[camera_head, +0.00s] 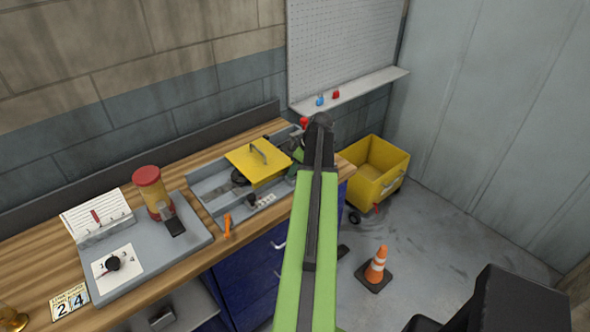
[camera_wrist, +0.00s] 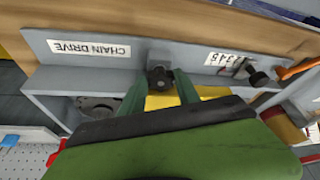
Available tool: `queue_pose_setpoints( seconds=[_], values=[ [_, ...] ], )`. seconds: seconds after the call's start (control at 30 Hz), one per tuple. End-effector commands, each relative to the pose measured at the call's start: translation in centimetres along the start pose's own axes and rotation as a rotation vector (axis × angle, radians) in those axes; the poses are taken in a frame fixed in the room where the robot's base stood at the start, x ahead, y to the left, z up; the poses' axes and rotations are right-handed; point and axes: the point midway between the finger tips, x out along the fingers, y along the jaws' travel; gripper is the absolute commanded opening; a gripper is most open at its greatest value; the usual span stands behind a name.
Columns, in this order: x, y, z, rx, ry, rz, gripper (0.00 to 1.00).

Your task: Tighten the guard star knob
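The black star knob (camera_wrist: 160,77) sits on the grey front wall of the chain drive unit, by the label reading CHAIN DRIVE. The two green fingers of my gripper (camera_wrist: 161,80) stand apart, one on each side of the knob. I cannot see clear contact between them and the knob. The yellow guard (camera_head: 250,166) with its dark handle lies over the grey tray (camera_head: 205,188); part of it shows behind my fingers in the wrist view (camera_wrist: 165,102). In the head view my own arm hides the knob and most of my gripper.
A number strip (camera_wrist: 228,60), a small black knob (camera_wrist: 259,78) and an orange lever (camera_wrist: 298,69) lie to the right in the wrist view. A grey panel with a red-topped jar (camera_head: 147,178) stands left on the bench. A yellow cart (camera_head: 375,170) and a cone (camera_head: 376,265) stand on the floor.

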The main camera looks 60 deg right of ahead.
Motion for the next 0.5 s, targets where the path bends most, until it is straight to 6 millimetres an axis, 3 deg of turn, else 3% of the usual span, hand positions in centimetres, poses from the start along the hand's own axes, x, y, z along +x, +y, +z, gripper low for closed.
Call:
queue_pose_setpoints(
  seconds=[0.03, 0.27, 0.5],
  values=[
    [0.01, 0.01, -0.01, 0.0, 0.0, 0.0, 0.3],
    [0.02, -0.01, -0.02, -0.001, 0.0, 0.0, 0.0],
    [0.03, -0.12, -0.03, 0.017, 0.0, 0.008, 0.0]
  ],
)
